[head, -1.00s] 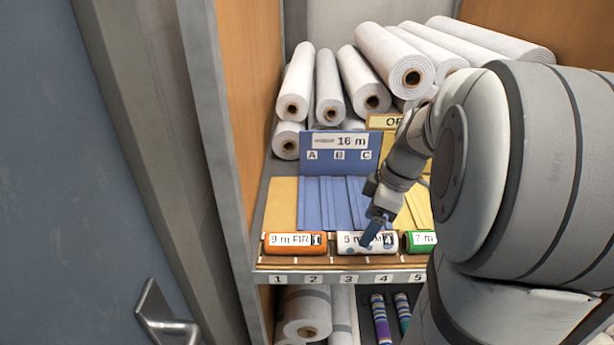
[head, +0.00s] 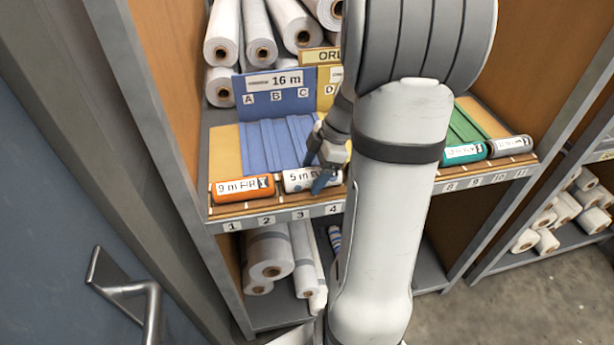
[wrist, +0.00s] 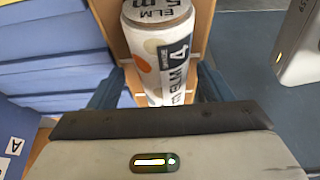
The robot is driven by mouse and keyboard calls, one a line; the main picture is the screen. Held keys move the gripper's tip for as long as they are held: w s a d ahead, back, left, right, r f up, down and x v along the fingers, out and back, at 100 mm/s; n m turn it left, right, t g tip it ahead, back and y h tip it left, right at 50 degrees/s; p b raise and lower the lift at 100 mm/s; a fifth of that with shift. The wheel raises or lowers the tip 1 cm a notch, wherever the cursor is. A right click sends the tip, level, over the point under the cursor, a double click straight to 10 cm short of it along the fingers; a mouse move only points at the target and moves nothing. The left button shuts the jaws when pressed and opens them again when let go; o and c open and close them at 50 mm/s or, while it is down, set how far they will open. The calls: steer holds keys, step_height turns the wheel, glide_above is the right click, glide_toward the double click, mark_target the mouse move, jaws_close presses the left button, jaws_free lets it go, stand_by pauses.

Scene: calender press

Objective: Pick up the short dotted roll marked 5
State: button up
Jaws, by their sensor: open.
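The short white roll with orange, beige and grey-blue dots (head: 298,180) lies on the front ledge of the shelf. Its label reads 5 m ELM, with a dark 4 on it. In the wrist view the dotted roll (wrist: 155,45) lies between the two blue fingers of my gripper (wrist: 158,88). The fingers are apart, one on each side of it; I cannot tell whether either touches it. In the head view my gripper (head: 324,178) is down at the roll's right part and hides that end.
An orange roll (head: 243,188) marked 9 m FIR lies close on the left. Teal (head: 465,153) and grey (head: 511,145) rolls lie farther right. A blue board (head: 272,95) and stacked white rolls stand behind. My arm hides the ledge's middle.

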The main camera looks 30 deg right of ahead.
steer(key=shift+f, duration=0.1)
steer(key=shift+c, duration=0.2)
steer(key=c, duration=1.1)
steer(key=shift+o, duration=0.2)
